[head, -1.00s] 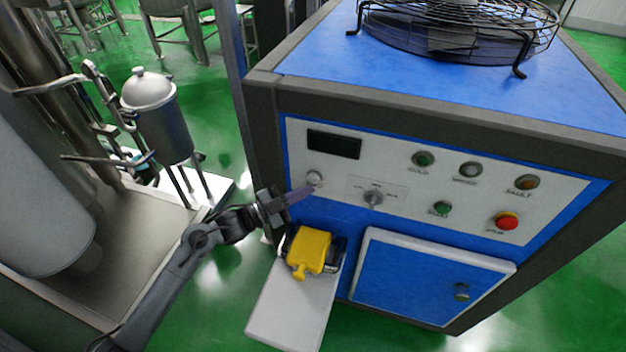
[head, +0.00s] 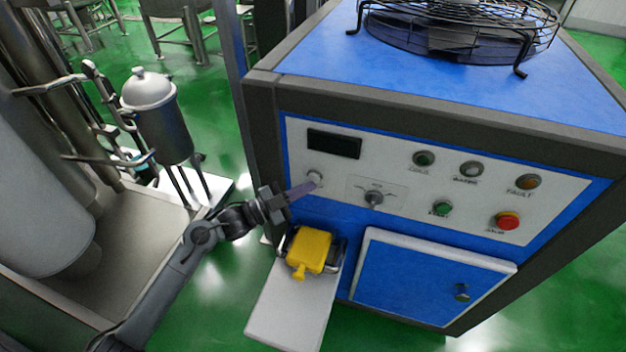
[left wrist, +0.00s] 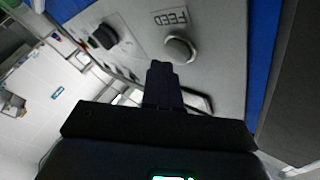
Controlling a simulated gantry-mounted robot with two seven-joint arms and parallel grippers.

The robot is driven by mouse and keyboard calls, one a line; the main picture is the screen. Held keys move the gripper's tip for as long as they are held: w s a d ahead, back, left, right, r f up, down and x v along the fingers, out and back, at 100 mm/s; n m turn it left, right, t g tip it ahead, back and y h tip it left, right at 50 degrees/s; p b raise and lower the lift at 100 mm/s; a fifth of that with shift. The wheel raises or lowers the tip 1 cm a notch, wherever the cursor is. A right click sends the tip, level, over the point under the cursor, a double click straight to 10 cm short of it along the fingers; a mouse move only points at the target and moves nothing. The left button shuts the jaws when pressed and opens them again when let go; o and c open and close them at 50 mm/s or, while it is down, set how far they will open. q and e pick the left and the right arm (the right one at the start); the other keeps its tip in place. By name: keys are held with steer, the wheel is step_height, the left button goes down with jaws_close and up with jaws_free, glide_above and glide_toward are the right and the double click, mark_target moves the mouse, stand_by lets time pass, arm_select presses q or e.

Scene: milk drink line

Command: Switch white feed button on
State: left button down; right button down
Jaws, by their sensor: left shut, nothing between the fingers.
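The white feed button (head: 315,176) is a round knob at the left of the white control panel (head: 400,215), below a dark display. In the left wrist view the feed button (left wrist: 180,49) appears grey with a metal ring, beside the FEED lettering (left wrist: 170,17). My left gripper (head: 316,185) is shut and empty, its narrow fingers pointing at the button. In the left wrist view its dark fingertips (left wrist: 160,66) show close beside the button's rim. I cannot tell whether they touch it. My right gripper is not in view.
A selector switch (head: 374,198) sits right of the button. Further right are several lamps, a green button (head: 442,208) and a red stop button (head: 507,221). A yellow device (head: 309,251) sits on a shelf (head: 291,306) below my left gripper.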

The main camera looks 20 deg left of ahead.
arm_select(q)
steer(key=shift+w, duration=0.45)
stand_by(0.6)
steer(key=shift+s+p, duration=0.55)
steer(key=shift+s, duration=0.35)
steer(key=s+p, duration=0.4)
steer(key=s, duration=0.2)
steer(key=shift+p, duration=0.4)
